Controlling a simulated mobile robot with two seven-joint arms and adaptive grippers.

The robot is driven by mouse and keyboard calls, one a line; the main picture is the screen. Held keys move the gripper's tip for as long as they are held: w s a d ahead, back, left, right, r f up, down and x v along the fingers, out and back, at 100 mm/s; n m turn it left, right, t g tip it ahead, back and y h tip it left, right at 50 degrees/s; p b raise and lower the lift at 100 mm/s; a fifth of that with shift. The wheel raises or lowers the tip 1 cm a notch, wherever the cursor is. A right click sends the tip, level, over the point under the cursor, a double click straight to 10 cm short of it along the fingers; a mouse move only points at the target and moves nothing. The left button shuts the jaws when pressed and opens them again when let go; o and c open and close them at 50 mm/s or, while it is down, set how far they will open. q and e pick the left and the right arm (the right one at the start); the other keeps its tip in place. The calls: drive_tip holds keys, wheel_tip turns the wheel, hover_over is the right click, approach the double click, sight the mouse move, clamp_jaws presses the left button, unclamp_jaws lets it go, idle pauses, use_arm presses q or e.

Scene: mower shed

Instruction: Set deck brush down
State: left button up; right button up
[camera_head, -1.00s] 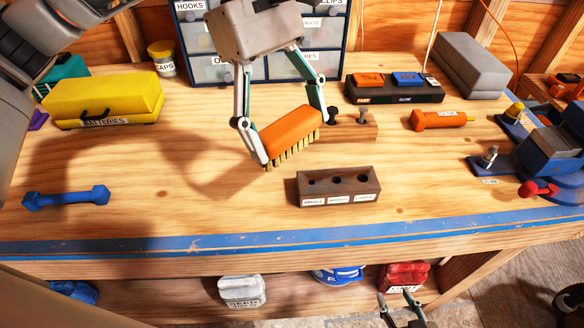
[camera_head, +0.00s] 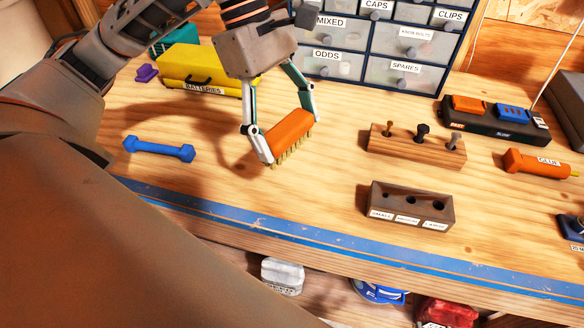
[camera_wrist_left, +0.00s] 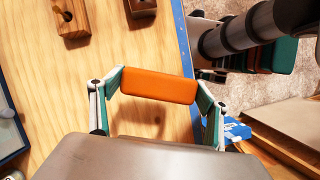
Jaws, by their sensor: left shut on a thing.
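The deck brush (camera_head: 288,136) has an orange block and yellowish bristles that point down. My left gripper (camera_head: 291,138) is shut on the brush, one finger at each end. The brush is over the wooden bench top (camera_head: 330,190), with the bristle tips close to the wood; I cannot tell if they touch. In the left wrist view the orange top of the brush (camera_wrist_left: 158,85) spans between the two fingers. My right gripper is not in view.
A blue dumbbell-shaped tool (camera_head: 159,149) lies to the left. A yellow batteries case (camera_head: 205,72) stands behind. A dark block with holes (camera_head: 411,206) and a wooden peg block (camera_head: 417,146) are to the right. Bare wood lies between the brush and the blue front edge.

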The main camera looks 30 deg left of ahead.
use_arm(q)
wheel_tip(320, 180, down, 10)
drive_tip(key=shift+f, duration=0.25)
idle(0.3)
drive_tip(key=shift+f, duration=0.15)
drive_tip(key=o, duration=1.1)
drive_tip(key=shift+r, duration=0.3)
drive_tip(key=v, duration=1.1)
drive_tip(key=shift+a+r, duration=0.15)
drive_tip(key=shift+r, duration=0.2)
drive_tip(key=shift+s, duration=0.1)
